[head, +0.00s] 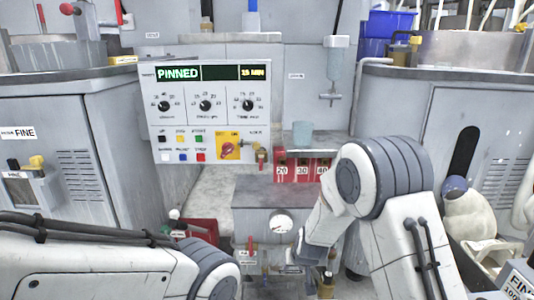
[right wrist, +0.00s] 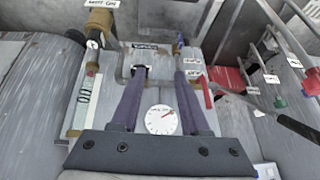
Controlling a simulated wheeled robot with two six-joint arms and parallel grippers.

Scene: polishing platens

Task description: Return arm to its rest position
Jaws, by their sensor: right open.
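My right arm (head: 375,175) comes in from the right in the head view and bends down in front of the grey bench. Its gripper is low in front of the panel with the round gauge (head: 281,223), mostly hidden by my wrist. In the right wrist view my right gripper (right wrist: 160,76) has two dark fingers spread apart with nothing between them. The white gauge dial (right wrist: 161,119) shows between the fingers. My left arm (head: 110,262) lies across the lower left of the head view, and its gripper is out of view.
A control panel (head: 208,117) reading PINNED stands at the back. Red numbered boxes (head: 302,168) and a pale cup (head: 302,135) are on the bench. Grey machine cabinets flank both sides. A sack (head: 468,215) is at the right. Valves and pipes crowd the area around my right gripper.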

